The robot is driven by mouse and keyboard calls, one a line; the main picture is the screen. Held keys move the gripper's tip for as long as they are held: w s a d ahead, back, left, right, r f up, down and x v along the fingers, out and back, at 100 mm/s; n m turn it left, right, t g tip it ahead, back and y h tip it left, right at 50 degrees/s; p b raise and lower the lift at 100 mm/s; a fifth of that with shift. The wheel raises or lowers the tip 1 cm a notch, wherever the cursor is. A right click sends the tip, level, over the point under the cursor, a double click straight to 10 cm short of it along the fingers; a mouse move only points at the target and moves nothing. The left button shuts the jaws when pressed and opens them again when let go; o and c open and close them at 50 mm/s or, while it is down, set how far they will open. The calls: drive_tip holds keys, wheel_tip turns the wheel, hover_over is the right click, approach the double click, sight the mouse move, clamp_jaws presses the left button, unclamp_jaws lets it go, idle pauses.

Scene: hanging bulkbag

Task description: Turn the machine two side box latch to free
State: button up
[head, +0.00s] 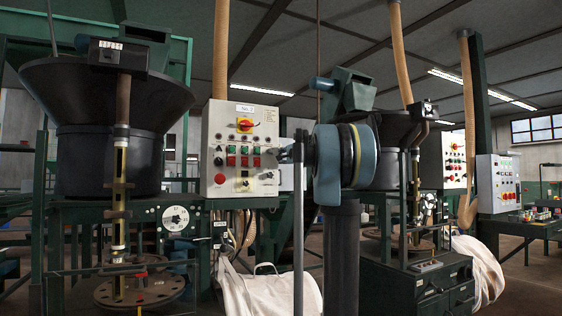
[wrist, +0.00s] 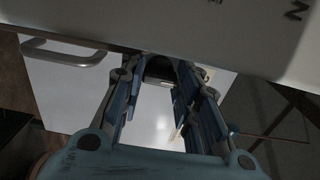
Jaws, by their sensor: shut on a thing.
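The control box (head: 240,150) is a light grey panel with red and green buttons and a label at its top, left of centre in the head view. My gripper (head: 287,152) is at the right side of this box, partly hidden by my own wrist. In the wrist view, my gripper (wrist: 161,74) has its blue fingers on either side of a dark, rounded piece (wrist: 160,66), which looks like the side box latch. The fingers are shut on it. Its turn position cannot be made out, as the fingers and shadow cover most of it.
In the wrist view, a white panel (wrist: 75,85) with a metal handle (wrist: 62,55) lies beyond the fingers, and a pale surface (wrist: 200,20) spans the top. A black hopper (head: 108,125) stands left. White bags (head: 270,292) hang below the box.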

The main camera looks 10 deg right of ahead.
drive_tip(key=shift+d+f, duration=0.1)
drive_tip(key=shift+d, duration=0.05)
drive_tip(key=o, duration=1.1)
drive_tip(key=shift+w, duration=0.15)
drive_tip(key=shift+c, duration=0.2)
drive_tip(key=v, duration=1.2)
